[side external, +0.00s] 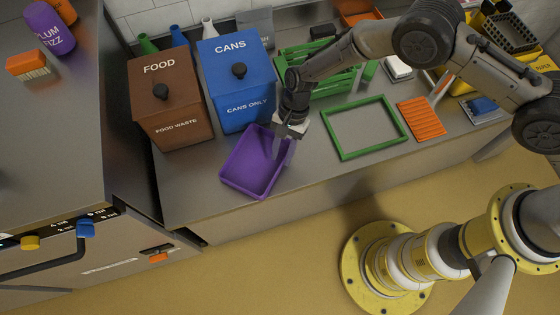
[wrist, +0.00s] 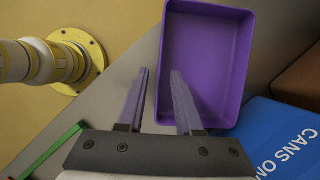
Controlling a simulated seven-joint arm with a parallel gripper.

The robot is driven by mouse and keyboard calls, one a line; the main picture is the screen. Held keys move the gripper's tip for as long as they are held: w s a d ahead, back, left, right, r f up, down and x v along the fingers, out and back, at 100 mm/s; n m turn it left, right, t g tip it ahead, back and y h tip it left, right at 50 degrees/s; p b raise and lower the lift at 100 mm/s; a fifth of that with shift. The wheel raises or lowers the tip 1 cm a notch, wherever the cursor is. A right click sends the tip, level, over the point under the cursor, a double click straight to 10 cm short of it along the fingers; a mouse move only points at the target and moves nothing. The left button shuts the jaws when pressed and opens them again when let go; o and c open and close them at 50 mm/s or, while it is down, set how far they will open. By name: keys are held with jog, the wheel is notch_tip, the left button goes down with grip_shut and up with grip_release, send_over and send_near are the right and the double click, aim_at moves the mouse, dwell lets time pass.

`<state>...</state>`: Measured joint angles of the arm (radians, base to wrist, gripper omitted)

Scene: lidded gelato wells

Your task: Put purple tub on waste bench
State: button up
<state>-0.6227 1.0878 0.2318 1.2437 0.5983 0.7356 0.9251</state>
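The purple tub (side external: 250,170) is an open, shallow rectangular tray on the grey bench (side external: 215,215), near its front edge and in front of the bins. It looks upright and seems to rest on the bench. My gripper (side external: 283,158) points down at the tub's right wall in the side view. In the wrist view, the tub (wrist: 207,60) fills the upper middle. My gripper's fingers (wrist: 160,85) are apart there, one outside the tub and one over its inside, with the near wall between them. I see no clear contact with the wall.
A brown food waste bin (side external: 170,105) and a blue cans bin (side external: 236,85) stand behind the tub. A green frame (side external: 335,145), an orange slatted rack (side external: 421,119) and green crates (side external: 320,80) lie to the right. The bench's left front is clear.

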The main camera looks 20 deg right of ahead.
jog(key=v, duration=0.7)
jog(key=shift+r, duration=0.25)
jog(key=shift+w+d, duration=0.1)
jog(key=s+d+r+n+t, duration=0.2)
jog(key=d+r, duration=0.8)
jog(key=r, duration=0.4)
jog(key=s+d+r+n+t, duration=0.1)
jog(key=d+r+n+t, duration=0.2)
jog(key=d+r, duration=0.9)
jog(key=s+d+r+n+t+h, duration=0.1)
jog(key=s+d+r+n+t, duration=0.1)
jog(key=s+d, duration=0.4)
jog(key=s+d+r+n+t+h, duration=0.1)
jog(key=s+d+r, duration=0.4)
jog(key=s, duration=0.9)
jog(key=shift+d+n+t+h, duration=0.4)
jog(key=shift+d+n+h, duration=0.15)
jog(key=shift+d, duration=0.45)
